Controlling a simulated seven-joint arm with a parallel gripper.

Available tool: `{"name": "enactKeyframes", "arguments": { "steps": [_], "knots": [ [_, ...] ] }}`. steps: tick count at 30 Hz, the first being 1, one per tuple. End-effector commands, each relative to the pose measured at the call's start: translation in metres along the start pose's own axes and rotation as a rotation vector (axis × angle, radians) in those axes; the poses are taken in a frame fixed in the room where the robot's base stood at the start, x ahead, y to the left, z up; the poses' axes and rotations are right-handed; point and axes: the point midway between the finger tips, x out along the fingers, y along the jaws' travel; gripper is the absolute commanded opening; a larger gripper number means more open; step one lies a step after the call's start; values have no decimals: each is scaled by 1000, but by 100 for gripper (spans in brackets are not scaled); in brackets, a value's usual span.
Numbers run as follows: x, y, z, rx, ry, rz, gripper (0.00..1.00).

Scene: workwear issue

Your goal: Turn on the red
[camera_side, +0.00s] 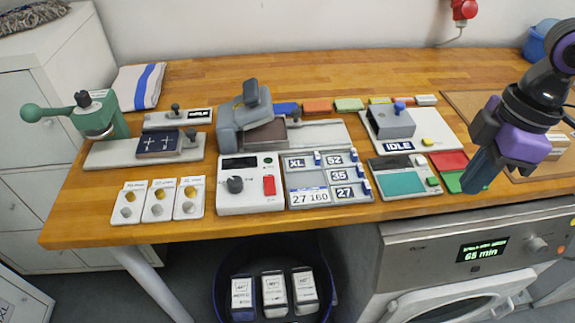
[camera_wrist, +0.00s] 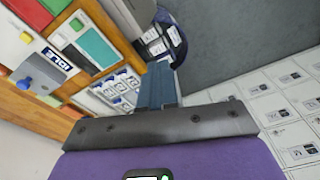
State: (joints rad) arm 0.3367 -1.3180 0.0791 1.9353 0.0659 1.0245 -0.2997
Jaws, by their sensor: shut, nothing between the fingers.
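A white control box (camera_side: 250,200) stands near the table's front edge in the side view. It has a dark display, a black knob (camera_side: 235,184) and a red rocker switch (camera_side: 269,185). Whether the switch is pressed cannot be told. A flat red pad (camera_side: 449,161) lies further right beside a green pad. My gripper (camera_side: 474,181) is at the right, in front of the pads, shut and empty, its blue fingers pointing down and left. The closed fingers (camera_wrist: 158,84) also show in the wrist view. The red switch cannot be made out there.
A number board (camera_side: 328,196), a device with a teal panel (camera_side: 403,183) and an "IDLE" station (camera_side: 398,146) stand between the control box and my gripper. A grey press (camera_side: 242,115) rises behind the box. A dark bin (camera_side: 325,290) with several white packs is below the table.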

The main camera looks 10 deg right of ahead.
Motion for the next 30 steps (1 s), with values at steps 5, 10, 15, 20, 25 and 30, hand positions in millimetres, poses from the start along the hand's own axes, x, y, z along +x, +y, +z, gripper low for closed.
{"name": "enactKeyframes", "arguments": {
  "steps": [5,10,15,20,25,30],
  "knots": [
    [0,17,-59,-44,25,-6,0],
    [2,32,-109,-88,49,-9,0],
    [6,46,-155,-132,75,-11,0],
    [11,57,-196,-176,99,-9,0],
    [18,68,-233,-222,126,-5,0],
    [26,76,-264,-267,151,2,0]
  ]
}}
